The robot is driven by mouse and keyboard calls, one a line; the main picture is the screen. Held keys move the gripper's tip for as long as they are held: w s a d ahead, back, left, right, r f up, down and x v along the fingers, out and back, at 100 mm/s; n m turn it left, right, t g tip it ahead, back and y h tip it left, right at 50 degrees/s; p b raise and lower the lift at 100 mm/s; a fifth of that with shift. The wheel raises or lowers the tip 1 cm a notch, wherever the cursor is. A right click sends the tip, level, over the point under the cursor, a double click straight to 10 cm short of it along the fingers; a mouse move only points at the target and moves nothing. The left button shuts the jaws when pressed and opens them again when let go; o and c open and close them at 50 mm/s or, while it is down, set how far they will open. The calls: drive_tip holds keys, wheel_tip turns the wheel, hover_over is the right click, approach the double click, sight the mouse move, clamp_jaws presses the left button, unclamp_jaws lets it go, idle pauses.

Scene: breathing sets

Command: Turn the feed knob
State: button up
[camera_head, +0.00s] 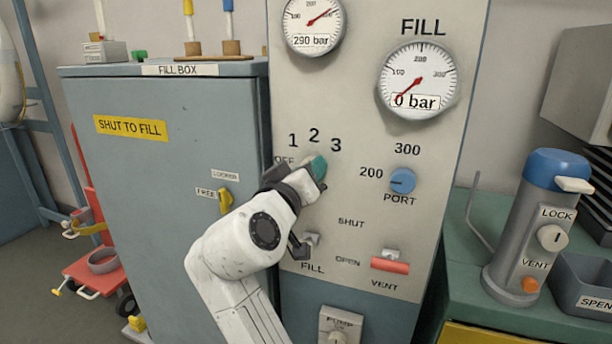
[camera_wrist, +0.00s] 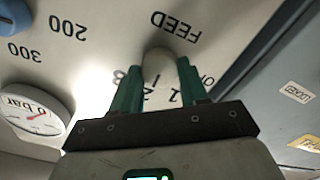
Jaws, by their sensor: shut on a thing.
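The feed knob (camera_wrist: 158,67) is a pale rounded knob under the upside-down word FEED in the wrist view. My gripper (camera_head: 316,168) is at the panel, below the marks OFF, 1, 2 and 3. Its two green fingers stand on either side of the knob and are shut on it. In the head view my gripper and wrist hide most of the knob, and the word FEED does not show. I cannot tell which mark the knob points to. The FILL gauge (camera_head: 418,80) reads 0 bar, and the gauge at upper left (camera_head: 313,24) reads 290 bar.
A blue PORT knob (camera_head: 402,181) is to the right on the panel (camera_head: 350,120). Below are a FILL toggle (camera_head: 311,239), close to my wrist, and a red VENT lever (camera_head: 390,264). The fill box (camera_head: 165,120) with its yellow latch (camera_head: 226,202) stands at left.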

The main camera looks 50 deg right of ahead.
drive_tip(key=shift+f, duration=0.15)
drive_tip(key=o, duration=1.1)
drive_tip(key=shift+c, duration=0.2)
drive_tip(key=shift+a, duration=0.1)
drive_tip(key=v, duration=1)
drive_tip(key=shift+a, duration=0.3)
drive_tip(key=shift+s, duration=0.1)
